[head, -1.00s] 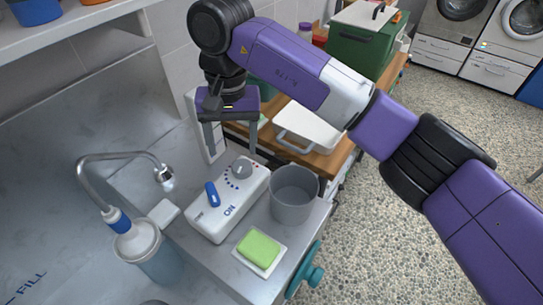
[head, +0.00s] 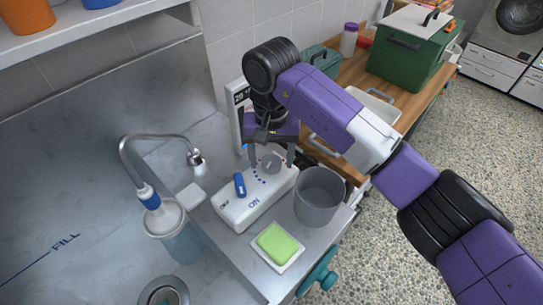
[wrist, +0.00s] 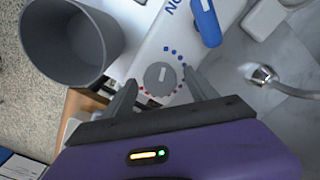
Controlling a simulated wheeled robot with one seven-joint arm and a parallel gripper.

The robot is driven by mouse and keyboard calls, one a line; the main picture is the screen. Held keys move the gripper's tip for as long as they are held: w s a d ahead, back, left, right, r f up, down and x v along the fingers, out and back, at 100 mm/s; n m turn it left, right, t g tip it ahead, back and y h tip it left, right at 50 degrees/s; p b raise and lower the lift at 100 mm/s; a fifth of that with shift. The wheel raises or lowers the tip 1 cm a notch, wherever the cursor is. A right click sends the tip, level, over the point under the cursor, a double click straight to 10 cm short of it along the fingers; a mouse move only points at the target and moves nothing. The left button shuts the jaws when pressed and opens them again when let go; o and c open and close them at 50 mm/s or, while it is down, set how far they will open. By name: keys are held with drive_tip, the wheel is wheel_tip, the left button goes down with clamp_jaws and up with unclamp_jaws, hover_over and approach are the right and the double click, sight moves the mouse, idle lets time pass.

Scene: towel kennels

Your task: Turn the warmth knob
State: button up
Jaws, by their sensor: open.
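The warmth knob (head: 270,163) is a round grey dial with a pale pointer mark, on top of a white control box (head: 237,212). In the wrist view the knob (wrist: 160,78) has an arc of blue to red dots around it. A blue lever switch (head: 240,184) sits on the same box, near the word ON. My gripper (head: 268,158) is open above the box at the knob's end. In the wrist view its two fingers (wrist: 158,92) stand to either side of the knob, apart from it as far as I can tell.
A grey bin (head: 318,197) stands close beside the box. A green sponge (head: 277,243) lies on a white dish in front. A small display (head: 241,98) stands behind my gripper.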

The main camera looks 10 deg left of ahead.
drive_tip(key=shift+c, duration=0.3)
drive_tip(key=c, duration=1.3)
drive_tip(key=m+b, duration=0.2)
drive_tip(key=shift+w+f+m, duration=0.1)
drive_tip(key=shift+m, duration=0.2)
drive_tip(key=m+b, duration=0.1)
drive_tip(key=m, duration=0.5)
drive_tip(key=m+b, duration=0.1)
drive_tip(key=m, duration=0.4)
drive_tip(key=shift+m, duration=2.1)
